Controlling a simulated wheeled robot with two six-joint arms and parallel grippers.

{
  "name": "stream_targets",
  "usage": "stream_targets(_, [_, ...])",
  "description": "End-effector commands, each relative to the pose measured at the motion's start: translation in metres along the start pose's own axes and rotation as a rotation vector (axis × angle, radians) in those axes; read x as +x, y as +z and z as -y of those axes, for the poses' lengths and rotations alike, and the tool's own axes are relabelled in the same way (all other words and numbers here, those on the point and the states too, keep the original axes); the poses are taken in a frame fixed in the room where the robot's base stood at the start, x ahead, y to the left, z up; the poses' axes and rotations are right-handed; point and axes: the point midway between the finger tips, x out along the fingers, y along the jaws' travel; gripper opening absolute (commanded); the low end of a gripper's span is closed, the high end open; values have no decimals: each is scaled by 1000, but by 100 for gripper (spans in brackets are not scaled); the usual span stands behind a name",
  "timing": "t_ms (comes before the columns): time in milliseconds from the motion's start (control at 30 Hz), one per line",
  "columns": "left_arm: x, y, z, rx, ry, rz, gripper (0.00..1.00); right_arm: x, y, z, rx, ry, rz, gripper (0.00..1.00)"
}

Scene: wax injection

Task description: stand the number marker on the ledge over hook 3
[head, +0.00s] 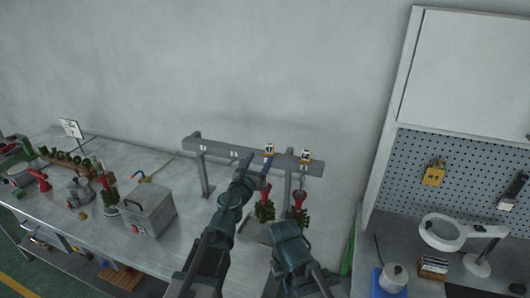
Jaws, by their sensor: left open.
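A gray rail with a ledge (222,152) stands on posts at the back of the bench.
Green wax trees with red tops (298,203) hang below the rail's right half, close to my grippers. A gray metal box (149,209) stands left of my arms. Tools and a small sign (71,129) fill the bench's left. A pegboard (460,165) and a magnifier lamp (441,232) are at right.

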Motion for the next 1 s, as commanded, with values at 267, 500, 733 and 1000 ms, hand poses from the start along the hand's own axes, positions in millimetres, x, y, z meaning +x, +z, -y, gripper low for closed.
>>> stream_targets(267, [-20,0,0,0,-1,0,66,0,0,0,0,0,0,0])
stream_targets(500, [-20,1,-6,-69,36,6,66,0,0,0,0,0,0,0])
stream_targets(733, [-48,-24,-59,-784,417,48,66,0,0,0,0,0,0,0])
stream_targets(1000, [-145,-146,-57,-1758,1154,69,66,0,0,0,0,0,0,0])
